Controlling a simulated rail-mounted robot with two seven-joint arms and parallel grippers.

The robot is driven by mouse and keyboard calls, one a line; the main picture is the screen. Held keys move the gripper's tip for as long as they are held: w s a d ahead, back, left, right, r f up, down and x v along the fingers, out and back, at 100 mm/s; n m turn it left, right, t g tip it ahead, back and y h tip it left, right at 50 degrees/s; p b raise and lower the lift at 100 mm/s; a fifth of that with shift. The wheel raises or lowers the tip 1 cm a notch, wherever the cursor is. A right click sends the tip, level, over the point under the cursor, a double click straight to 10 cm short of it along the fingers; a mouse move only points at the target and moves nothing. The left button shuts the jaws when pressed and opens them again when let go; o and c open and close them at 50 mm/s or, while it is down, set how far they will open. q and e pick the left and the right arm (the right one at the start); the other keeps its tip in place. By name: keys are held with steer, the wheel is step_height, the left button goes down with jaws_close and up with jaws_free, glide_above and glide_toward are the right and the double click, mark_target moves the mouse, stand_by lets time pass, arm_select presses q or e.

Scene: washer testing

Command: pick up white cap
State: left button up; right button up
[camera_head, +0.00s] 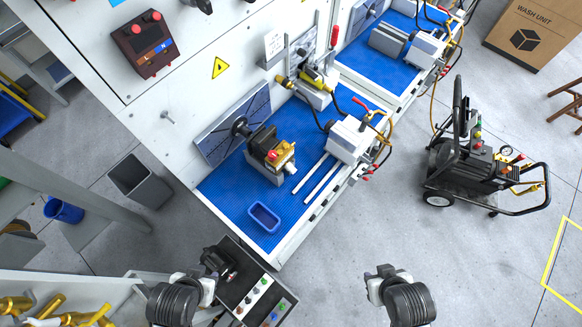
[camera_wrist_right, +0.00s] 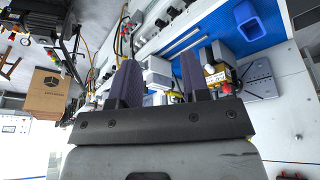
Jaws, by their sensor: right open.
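No white cap can be told apart with certainty. Small pale pieces (camera_head: 248,300) on a dark panel with red and green pieces at the bottom of the head view are too small to identify. A dark pump with brass parts (camera_head: 270,155) stands on the blue mat of the bench; it also shows in the right wrist view (camera_wrist_right: 219,78). My left gripper (camera_head: 218,263) is over the dark panel's upper left end; its jaws are unclear. My right gripper (camera_wrist_right: 160,82) is open and empty, with both dark fingers apart; its arm is at the bottom right of the head view, away from the bench.
A blue tray (camera_head: 264,217) sits at the mat's near corner, beside two white rods (camera_head: 314,178). A wheeled pressure washer (camera_head: 478,165) stands on the floor at right. A grey bin (camera_head: 140,182) is at left. The floor between bench and washer is clear.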

steer(key=o, duration=0.4)
